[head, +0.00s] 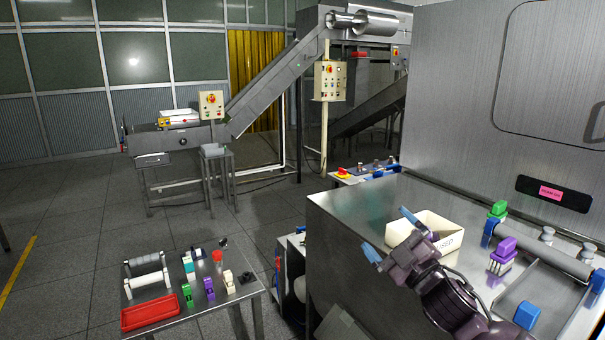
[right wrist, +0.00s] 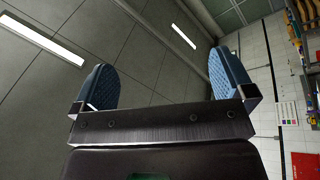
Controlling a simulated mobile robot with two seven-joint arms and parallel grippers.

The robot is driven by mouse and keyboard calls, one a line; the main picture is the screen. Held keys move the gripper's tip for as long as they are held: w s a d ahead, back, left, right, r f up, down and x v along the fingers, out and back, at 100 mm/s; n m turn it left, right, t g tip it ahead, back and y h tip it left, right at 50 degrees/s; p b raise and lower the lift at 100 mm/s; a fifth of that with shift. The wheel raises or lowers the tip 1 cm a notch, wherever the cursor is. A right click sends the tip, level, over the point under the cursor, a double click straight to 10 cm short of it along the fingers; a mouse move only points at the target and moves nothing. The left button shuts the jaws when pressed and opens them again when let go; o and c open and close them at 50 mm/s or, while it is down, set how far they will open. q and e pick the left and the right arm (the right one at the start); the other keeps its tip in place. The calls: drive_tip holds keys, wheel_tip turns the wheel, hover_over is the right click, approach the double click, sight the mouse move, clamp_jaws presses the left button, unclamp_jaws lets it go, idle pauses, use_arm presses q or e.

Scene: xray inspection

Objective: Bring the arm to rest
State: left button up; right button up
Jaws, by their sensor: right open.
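My right arm comes in from the lower right in the head view. Its gripper (head: 392,234) is raised above the steel counter, in front of the cream box, with its two blue fingertips spread apart. In the right wrist view the gripper (right wrist: 165,88) shows both blue pads wide apart with nothing between them. That camera looks up at the ceiling and a wall. My left gripper is not in view.
The cream box (head: 440,224) stands on the steel counter (head: 350,215). Green and purple clamp-like items (head: 503,250) stand by a roller at right. A small table at lower left holds a red tray (head: 150,312) and several small items. Grey floor lies between.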

drive_tip(key=s+d+f+m+g+h, duration=0.1)
drive_tip(key=s+d+f+m+h, duration=0.2)
drive_tip(key=f, duration=0.4)
drive_tip(key=s+d+f+m+g+h, duration=0.1)
drive_tip(key=s+f+m+h, duration=0.1)
drive_tip(key=s+f+m, duration=0.35)
drive_tip(key=s+d+f+m+g+h, duration=0.1)
drive_tip(key=s+d+f+m+h, duration=0.1)
drive_tip(key=s+f, duration=0.45)
drive_tip(key=s+d+f+m+g+h, duration=0.1)
drive_tip(key=s+d+f+m+g, duration=0.1)
drive_tip(key=s+f, duration=0.6)
drive_tip(key=s+d+f+m+g+h, duration=0.1)
drive_tip(key=s+d+f+m+g, duration=0.1)
drive_tip(key=s+f, duration=0.6)
drive_tip(key=s+g, duration=0.1)
drive_tip(key=s, duration=0.3)
drive_tip(key=shift+s+f+h, duration=0.2)
drive_tip(key=shift+s+h, duration=0.05)
drive_tip(key=shift+h, duration=0.15)
